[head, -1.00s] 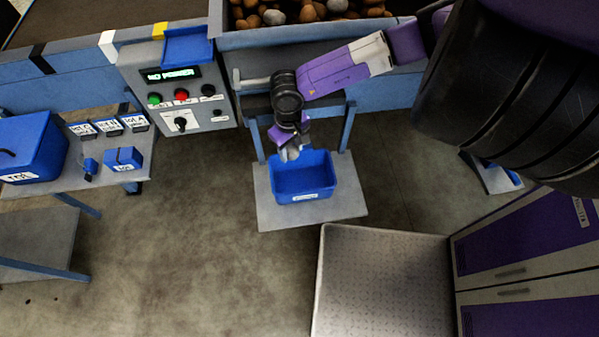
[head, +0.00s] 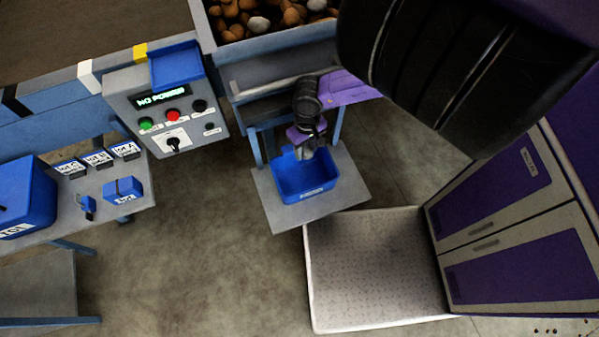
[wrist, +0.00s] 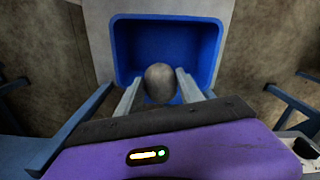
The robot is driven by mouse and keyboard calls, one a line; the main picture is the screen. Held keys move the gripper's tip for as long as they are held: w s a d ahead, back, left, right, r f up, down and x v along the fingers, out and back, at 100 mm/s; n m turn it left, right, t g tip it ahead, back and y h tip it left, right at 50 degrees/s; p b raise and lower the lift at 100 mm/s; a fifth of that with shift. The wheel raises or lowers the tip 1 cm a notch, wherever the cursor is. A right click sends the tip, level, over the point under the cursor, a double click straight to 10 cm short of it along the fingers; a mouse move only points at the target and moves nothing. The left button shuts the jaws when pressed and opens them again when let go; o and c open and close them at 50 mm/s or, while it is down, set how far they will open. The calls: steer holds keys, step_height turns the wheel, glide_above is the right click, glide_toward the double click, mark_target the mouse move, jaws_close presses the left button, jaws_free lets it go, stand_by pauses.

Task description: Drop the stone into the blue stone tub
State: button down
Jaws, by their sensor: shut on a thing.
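The stone (wrist: 161,83) is grey-brown and rounded, and shows in the wrist view between the two fingers. My gripper (wrist: 158,88) is shut on it, above the near part of the blue stone tub (wrist: 140,70). The tub is open-topped, and the part of its floor in sight looks bare. In the head view the tub (head: 318,192) stands on a low grey stand, with my gripper (head: 304,155) pointing down over its back edge. The stone is hard to make out there. The exact height above the tub cannot be told.
The grey stand (head: 345,205) holds the tub. A control panel (head: 165,105) reading NO POWER is left of it. A side table (head: 135,195) with blue containers is further left. Purple cabinets (head: 510,250) stand right, beside a pale textured platform (head: 375,270). Potatoes fill a hopper (head: 290,35) behind.

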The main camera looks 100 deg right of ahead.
steer(key=shift+f+b, duration=2.15)
steer(key=shift+f, duration=0.65)
steer(key=c, duration=0.7)
jaws_free()
steer(key=shift+r, duration=3.9)
